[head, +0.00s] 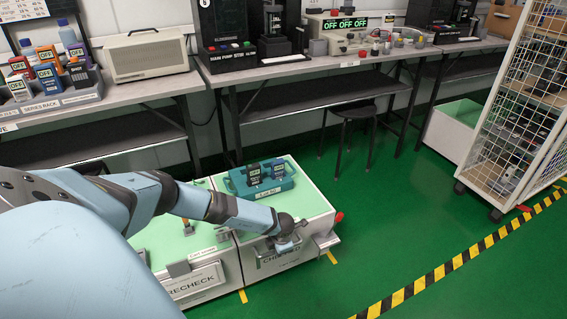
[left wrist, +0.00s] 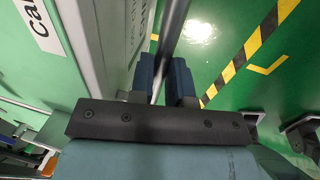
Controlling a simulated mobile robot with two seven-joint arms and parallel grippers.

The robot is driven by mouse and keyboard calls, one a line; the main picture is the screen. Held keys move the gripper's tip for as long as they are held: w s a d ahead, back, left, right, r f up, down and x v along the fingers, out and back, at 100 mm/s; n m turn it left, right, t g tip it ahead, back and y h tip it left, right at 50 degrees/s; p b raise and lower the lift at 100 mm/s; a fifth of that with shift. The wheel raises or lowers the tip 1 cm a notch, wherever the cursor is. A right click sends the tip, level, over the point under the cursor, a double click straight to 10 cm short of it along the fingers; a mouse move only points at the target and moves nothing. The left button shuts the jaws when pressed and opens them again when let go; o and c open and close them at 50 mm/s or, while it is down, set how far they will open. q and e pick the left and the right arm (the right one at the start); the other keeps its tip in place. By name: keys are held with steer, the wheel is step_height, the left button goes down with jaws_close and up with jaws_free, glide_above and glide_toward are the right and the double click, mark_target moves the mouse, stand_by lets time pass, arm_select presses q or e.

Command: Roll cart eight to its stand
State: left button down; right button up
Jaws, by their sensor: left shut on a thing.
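A pale cart with a green top (head: 310,212) stands on the green floor at the middle of the head view, its front panel reading roughly "CHECKED". A teal tray (head: 238,186) with handheld testers (head: 254,174) sits on it. My left gripper (head: 287,243) is at the cart's front. In the left wrist view, the blue fingers (left wrist: 163,78) are shut on a grey bar, the cart's handle (left wrist: 172,40), beside its pale side. A label there shows only "Ca"; I cannot read the cart's number. My right gripper is not in view.
A second cart, labelled "RECHECK" (head: 194,284), stands close at left. Benches (head: 300,66) line the wall, with a black stool (head: 352,112) before them. A wire cage trolley (head: 515,110) stands right.

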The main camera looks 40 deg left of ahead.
arm_select(q)
steer(key=shift+a, duration=0.25)
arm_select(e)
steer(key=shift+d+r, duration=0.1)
arm_select(q)
steer(key=shift+w+a+r, duration=0.1)
steer(key=shift+a, duration=0.05)
steer(key=c, duration=1.1)
jaws_free()
steer(key=shift+r, duration=0.2)
steer(key=r+p, duration=0.1)
steer(key=r, duration=0.1)
steer(key=d+r+p, duration=0.1)
steer(key=r+p, duration=0.1)
steer(key=shift+r, duration=0.3)
step_height(320, 180, up, 8)
steer(key=d+p, duration=0.1)
steer(key=p, duration=0.2)
steer(key=shift+s+d+r, duration=0.25)
steer(key=shift+s+d, duration=0.05)
steer(key=shift+s, duration=0.15)
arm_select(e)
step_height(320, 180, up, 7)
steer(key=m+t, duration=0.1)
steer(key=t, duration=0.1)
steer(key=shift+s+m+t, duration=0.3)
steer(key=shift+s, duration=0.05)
